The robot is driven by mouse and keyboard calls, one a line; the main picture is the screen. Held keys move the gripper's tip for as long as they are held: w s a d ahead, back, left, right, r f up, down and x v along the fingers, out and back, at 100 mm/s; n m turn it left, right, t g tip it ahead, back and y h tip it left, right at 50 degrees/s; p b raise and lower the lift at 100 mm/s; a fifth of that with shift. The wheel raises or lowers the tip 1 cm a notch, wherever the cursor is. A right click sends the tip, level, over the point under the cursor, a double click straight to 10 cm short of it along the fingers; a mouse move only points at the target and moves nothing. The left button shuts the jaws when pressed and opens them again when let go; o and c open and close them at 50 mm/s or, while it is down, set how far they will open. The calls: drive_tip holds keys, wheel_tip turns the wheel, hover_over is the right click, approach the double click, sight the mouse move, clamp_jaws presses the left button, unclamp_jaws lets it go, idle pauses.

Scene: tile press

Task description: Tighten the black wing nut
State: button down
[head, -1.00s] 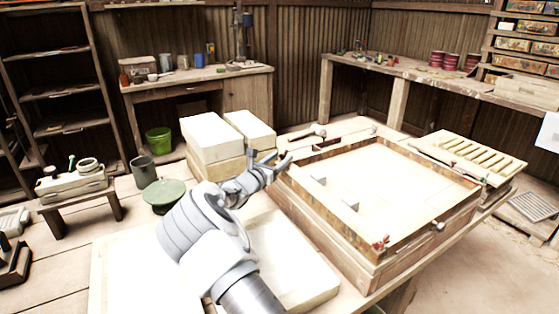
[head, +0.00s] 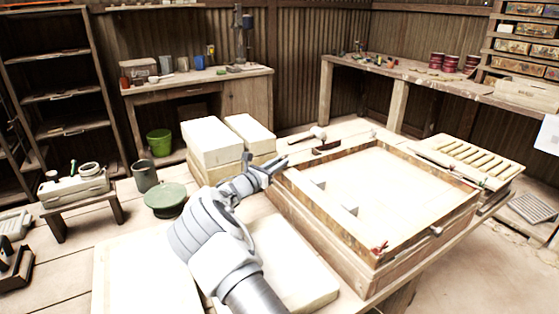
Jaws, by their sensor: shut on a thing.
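My gripper (head: 271,166) is at the far left corner of the wooden press frame (head: 325,240), with its fingers closed at the frame's rim. The black wing nut is hidden between and behind the fingers, so I cannot make out its wings or how far down it sits. A red wing nut (head: 380,248) shows at the frame's near corner. A pale board fills the inside of the frame, with two small grey blocks on it.
White blocks (head: 208,140) are stacked left of the frame, close behind my gripper. A hammer (head: 318,132) lies beyond the frame. A slatted wooden rack (head: 475,152) stands at the right. A green round lid (head: 165,195) is at the left.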

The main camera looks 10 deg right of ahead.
drive_tip(key=shift+w+a+m+g+h+b, duration=0.15)
drive_tip(key=shift+m+g+h+b, duration=0.05)
drive_tip(key=shift+m+g+h, duration=0.3)
drive_tip(key=shift+w+a+m+g+h+b, duration=0.1)
drive_tip(key=shift+w+m+g+h+b, duration=0.05)
drive_tip(key=shift+m+g+h, duration=0.3)
drive_tip(key=shift+g, duration=0.25)
drive_tip(key=shift+r+m+g+h+b, duration=0.1)
drive_tip(key=shift+m+g+h+b, duration=0.4)
drive_tip(key=shift+g+b, duration=0.2)
drive_tip(key=c, duration=0.8)
unclamp_jaws()
drive_tip(key=shift+o, duration=0.2)
drive_tip(key=p+v, duration=0.2)
drive_tip(key=v, duration=1.5)
drive_tip(key=shift+a, duration=0.2)
drive_tip(key=shift+s, duration=0.15)
